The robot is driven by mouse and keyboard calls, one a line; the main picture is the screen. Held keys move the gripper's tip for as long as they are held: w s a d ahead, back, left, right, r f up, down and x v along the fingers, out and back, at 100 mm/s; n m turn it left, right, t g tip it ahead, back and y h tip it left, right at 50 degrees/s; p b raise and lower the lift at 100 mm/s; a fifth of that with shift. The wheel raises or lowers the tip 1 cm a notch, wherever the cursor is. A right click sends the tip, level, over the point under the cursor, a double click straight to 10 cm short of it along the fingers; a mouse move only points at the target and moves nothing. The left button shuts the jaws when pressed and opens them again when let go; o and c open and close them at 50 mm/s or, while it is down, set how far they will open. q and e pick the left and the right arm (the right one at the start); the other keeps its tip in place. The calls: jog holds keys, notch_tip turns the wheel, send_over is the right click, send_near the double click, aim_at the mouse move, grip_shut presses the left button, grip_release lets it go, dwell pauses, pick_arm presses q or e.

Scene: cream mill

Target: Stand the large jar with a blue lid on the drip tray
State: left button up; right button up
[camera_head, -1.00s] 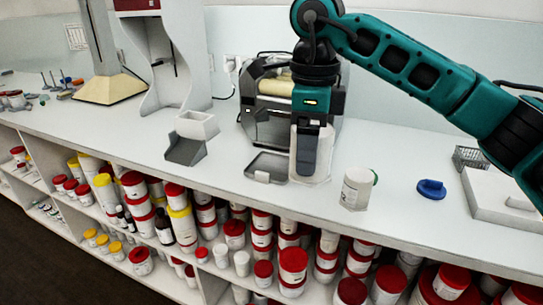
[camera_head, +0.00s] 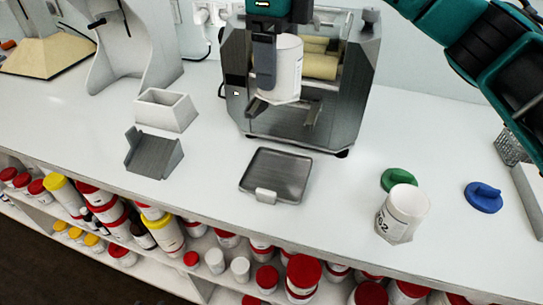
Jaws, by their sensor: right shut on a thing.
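My right gripper (camera_head: 266,66) is shut on a large white jar (camera_head: 288,72), with a dark finger against its near side. The jar is upright in front of the roller mill (camera_head: 352,75), its base near the mill's front ledge; I cannot tell whether they touch. The drip tray (camera_head: 276,174), a shallow dark grey tray, lies empty on the counter in front of the mill, below the jar in the picture. A blue lid (camera_head: 483,197) lies loose on the counter at the right. My left gripper is not in view.
A smaller white jar (camera_head: 402,214) stands open by a green lid (camera_head: 396,180) right of the tray. A white box (camera_head: 166,110) and a grey scoop-like holder (camera_head: 154,153) stand left. Jars fill the shelves below the counter's front edge.

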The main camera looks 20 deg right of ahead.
notch_tip(320, 180, down, 20)
jog(key=shift+s+r+b, duration=0.15)
jog(key=shift+r+b, duration=0.1)
jog(key=shift+b, duration=0.25)
jog(key=shift+f, duration=0.1)
jog(key=o, duration=1.1)
notch_tip(320, 180, up, 12)
